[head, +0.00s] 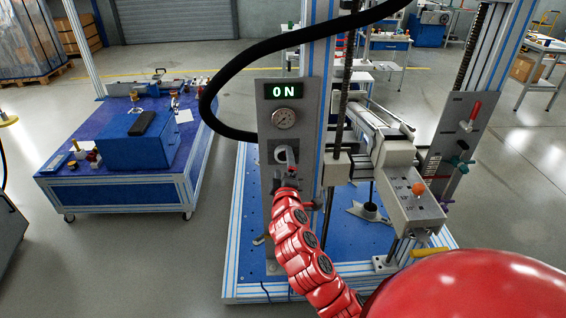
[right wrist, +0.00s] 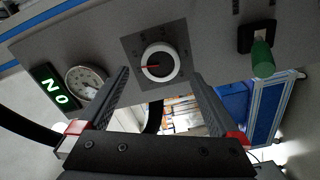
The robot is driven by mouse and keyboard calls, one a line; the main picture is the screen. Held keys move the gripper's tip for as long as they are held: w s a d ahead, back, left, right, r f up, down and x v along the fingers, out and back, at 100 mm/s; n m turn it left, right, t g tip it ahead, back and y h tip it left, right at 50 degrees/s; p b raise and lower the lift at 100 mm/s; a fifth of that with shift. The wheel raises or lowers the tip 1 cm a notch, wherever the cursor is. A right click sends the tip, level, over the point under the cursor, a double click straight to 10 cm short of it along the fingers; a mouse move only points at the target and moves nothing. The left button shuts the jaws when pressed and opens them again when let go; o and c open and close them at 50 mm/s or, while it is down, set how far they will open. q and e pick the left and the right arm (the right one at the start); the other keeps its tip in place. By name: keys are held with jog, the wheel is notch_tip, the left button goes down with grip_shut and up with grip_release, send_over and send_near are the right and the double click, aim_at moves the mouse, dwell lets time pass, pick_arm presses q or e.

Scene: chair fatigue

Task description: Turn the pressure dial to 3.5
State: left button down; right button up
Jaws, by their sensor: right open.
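The pressure dial (right wrist: 158,63) is a round knob with a white ring and a red pointer on a dark square plate. In the right wrist view its pointer aims left, toward the gauge side; the scale marks are too small to read. My right gripper (right wrist: 160,73) is open, its two black fingers on either side of the dial, with no clear contact visible. In the head view my right gripper (head: 285,168) is at the grey panel below the gauge and partly hides the dial. The round gauge (head: 285,118) also shows in the wrist view (right wrist: 86,82). My left gripper is out of view.
A lit ON display (head: 284,91) sits above the gauge. A green handle (right wrist: 262,58) is on the panel beyond the dial. A black hose (head: 226,85) loops beside the panel. A grey control box (head: 408,195) stands to the right, a blue cart (head: 122,176) to the left.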

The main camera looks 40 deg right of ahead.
jog(key=p+v, duration=0.4)
jog(key=v, duration=1)
jog(key=shift+s+a+p, duration=0.15)
jog(key=shift+s+p, duration=0.05)
jog(key=shift+p, duration=0.1)
jog(key=shift+f, duration=0.1)
